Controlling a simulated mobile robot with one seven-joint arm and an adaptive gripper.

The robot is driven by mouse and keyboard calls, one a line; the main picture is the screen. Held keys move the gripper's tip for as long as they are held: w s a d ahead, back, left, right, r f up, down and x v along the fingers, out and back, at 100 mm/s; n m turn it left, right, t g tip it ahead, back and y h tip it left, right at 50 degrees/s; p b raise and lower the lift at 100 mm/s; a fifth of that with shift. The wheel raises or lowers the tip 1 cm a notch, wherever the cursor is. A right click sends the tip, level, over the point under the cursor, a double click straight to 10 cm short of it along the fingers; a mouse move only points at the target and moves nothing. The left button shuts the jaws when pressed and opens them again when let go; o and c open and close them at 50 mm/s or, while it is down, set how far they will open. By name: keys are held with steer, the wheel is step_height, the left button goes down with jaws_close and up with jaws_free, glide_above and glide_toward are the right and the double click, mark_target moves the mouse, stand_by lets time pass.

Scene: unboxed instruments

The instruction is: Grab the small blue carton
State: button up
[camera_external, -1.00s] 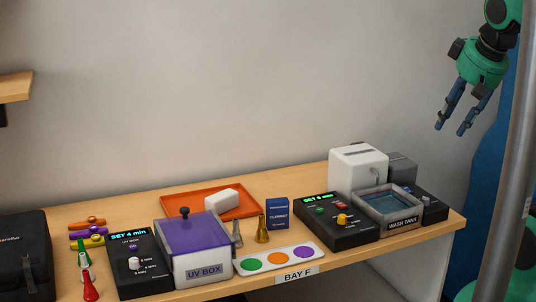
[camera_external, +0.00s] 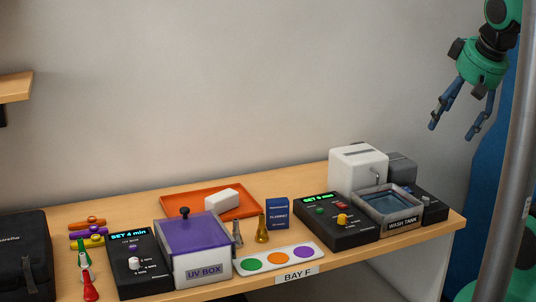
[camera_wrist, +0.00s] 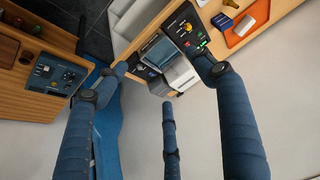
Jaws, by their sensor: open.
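The small blue carton (camera_external: 277,212) stands upright on the wooden bench in front of the wall, right of a brass nozzle-like piece (camera_external: 262,229). In the wrist view the blue carton (camera_wrist: 222,21) is small near the top edge, beside the orange tray. My gripper (camera_external: 451,132) hangs high at the upper right, well above and far to the right of the carton. Its blue fingers are spread and empty. In the wrist view my gripper's fingers (camera_wrist: 165,80) are wide apart, with nothing between them.
Left of the carton are an orange tray (camera_external: 174,209) with a white block (camera_external: 222,200) and the UV box (camera_external: 202,270). A black control unit (camera_external: 345,237), wash tank (camera_external: 388,215) and white appliance (camera_external: 358,168) stand to its right. A colour-dot strip (camera_external: 266,261) lies in front.

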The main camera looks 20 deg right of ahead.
steer(key=shift+w, duration=0.1)
steer(key=m+g+b, duration=0.1)
steer(key=m+b, duration=0.1)
steer(key=b, duration=0.3)
glide_above(278, 201)
steer(key=s, duration=0.5)
step_height(278, 201, down, 21)
steer(key=shift+w+a+r+h, duration=0.15)
steer(key=shift+w+a+h, duration=0.1)
steer(key=shift+a+h, duration=0.15)
steer(key=shift+b+x, duration=0.55)
steer(key=shift+x, duration=3.75)
steer(key=shift+s, duration=0.1)
